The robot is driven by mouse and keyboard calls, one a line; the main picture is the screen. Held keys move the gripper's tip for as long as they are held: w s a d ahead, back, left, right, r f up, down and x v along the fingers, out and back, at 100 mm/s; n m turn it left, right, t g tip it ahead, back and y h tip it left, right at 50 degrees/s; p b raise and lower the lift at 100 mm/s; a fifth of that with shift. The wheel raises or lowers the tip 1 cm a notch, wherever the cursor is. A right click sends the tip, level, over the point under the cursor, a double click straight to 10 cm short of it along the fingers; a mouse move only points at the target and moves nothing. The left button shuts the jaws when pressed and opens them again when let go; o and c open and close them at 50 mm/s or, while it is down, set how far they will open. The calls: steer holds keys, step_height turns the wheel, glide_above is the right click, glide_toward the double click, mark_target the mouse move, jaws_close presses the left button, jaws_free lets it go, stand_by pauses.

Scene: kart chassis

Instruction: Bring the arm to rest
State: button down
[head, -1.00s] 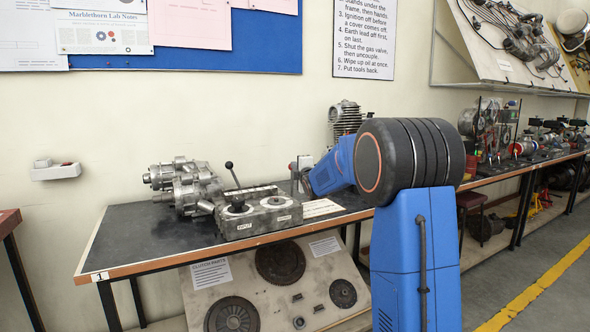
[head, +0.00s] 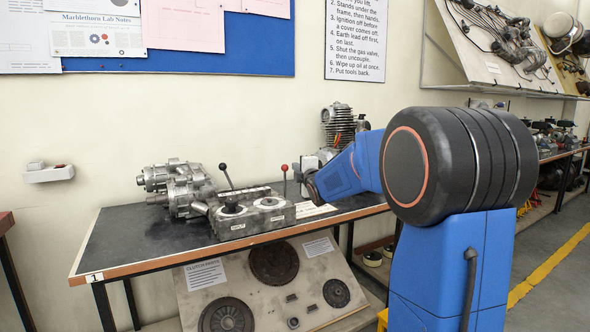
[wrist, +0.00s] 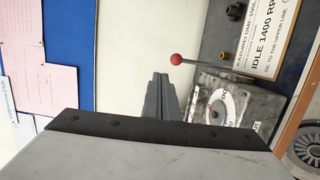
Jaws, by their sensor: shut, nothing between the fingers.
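My gripper (wrist: 161,97) shows in the wrist view with its grey fingers together and nothing between them. It is beside the metal control block (wrist: 228,105), whose red-knobbed lever (wrist: 177,59) stands just right of the fingers in that view; I see a gap between them. In the head view my blue arm (head: 352,165) reaches over the bench, its dark elbow joint at the right. The fingers cannot be made out there. The control block (head: 252,214) sits on the bench, with a black-knobbed lever (head: 226,175) and the red-knobbed lever (head: 284,176).
The dark bench top (head: 115,240) is bare at left. A metal gearbox (head: 178,187) sits behind the block, and a finned engine (head: 338,125) stands farther back. A clutch parts board (head: 265,288) leans below. The pinboard (head: 180,58) hangs on the wall.

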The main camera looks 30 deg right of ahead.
steer(key=shift+s, duration=0.15)
stand_by(0.4)
steer(key=s+a+f+m+g+y, duration=0.1)
steer(key=s+a+f+m+g, duration=0.3)
steer(key=s, duration=1.3)
steer(key=s+a+f+m+g+y, duration=0.1)
steer(key=s+a+f+m+g, duration=0.3)
steer(key=s+f, duration=0.7)
steer(key=s+a+f+m+g, duration=0.5)
steer(key=s+a+f+m, duration=0.3)
steer(key=s, duration=1.6)
steer(key=a, duration=0.3)
steer(key=shift+s+f+y, duration=0.15)
steer(key=shift+f+y, duration=0.2)
steer(key=shift+y, duration=0.05)
